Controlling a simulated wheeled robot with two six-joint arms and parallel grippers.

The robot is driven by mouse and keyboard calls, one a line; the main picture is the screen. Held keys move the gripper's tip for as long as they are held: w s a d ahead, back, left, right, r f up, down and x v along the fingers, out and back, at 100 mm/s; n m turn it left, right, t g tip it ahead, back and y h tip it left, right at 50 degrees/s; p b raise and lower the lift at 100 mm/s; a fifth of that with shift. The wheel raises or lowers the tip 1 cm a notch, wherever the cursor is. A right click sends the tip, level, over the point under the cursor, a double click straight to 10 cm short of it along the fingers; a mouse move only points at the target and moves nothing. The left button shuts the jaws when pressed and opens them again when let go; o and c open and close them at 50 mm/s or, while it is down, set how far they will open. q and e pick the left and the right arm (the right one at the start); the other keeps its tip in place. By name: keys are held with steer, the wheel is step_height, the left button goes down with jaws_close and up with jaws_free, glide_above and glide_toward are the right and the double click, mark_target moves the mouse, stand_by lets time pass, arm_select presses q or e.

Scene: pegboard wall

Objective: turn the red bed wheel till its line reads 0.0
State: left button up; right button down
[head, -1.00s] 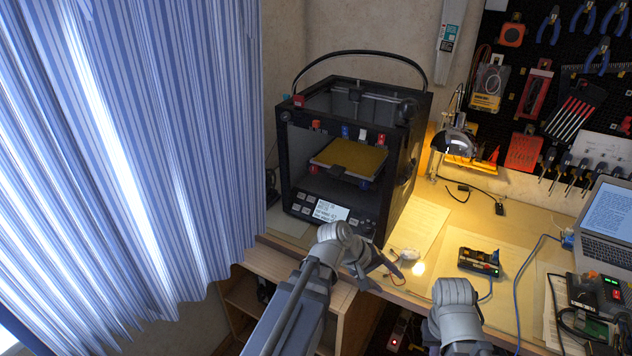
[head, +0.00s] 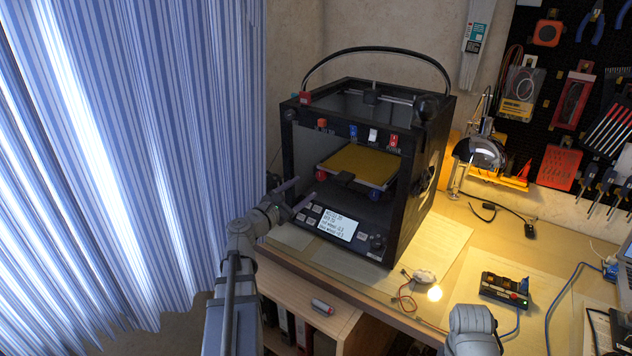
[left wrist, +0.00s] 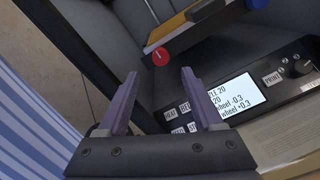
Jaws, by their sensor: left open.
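The red bed wheel (head: 321,175) sits under the front left corner of the printer's yellow-topped bed (head: 355,163). In the left wrist view the red wheel (left wrist: 160,56) shows a short pale line on its face. My left gripper (head: 304,190) is open and empty at the printer's front left. In the left wrist view its two fingers (left wrist: 159,74) point toward the wheel, which lies just beyond and between the tips, apart from them. The printer's display (left wrist: 238,97) shows lines ending "wheel -0.3" and "wheel +0.3"; a finger hides their beginnings. My right gripper is not in view.
The black printer frame (head: 402,217) surrounds the bed, with a front opening. A blue wheel (head: 375,195) sits under the bed's front right. Buttons and a knob (head: 377,242) flank the display (head: 337,224). A striped curtain (head: 130,150) hangs close on the left.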

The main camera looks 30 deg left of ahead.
mark_target(320, 177)
arm_select(q)
steer(key=w, duration=0.6)
steer(key=shift+w+d, duration=0.4)
jaws_close()
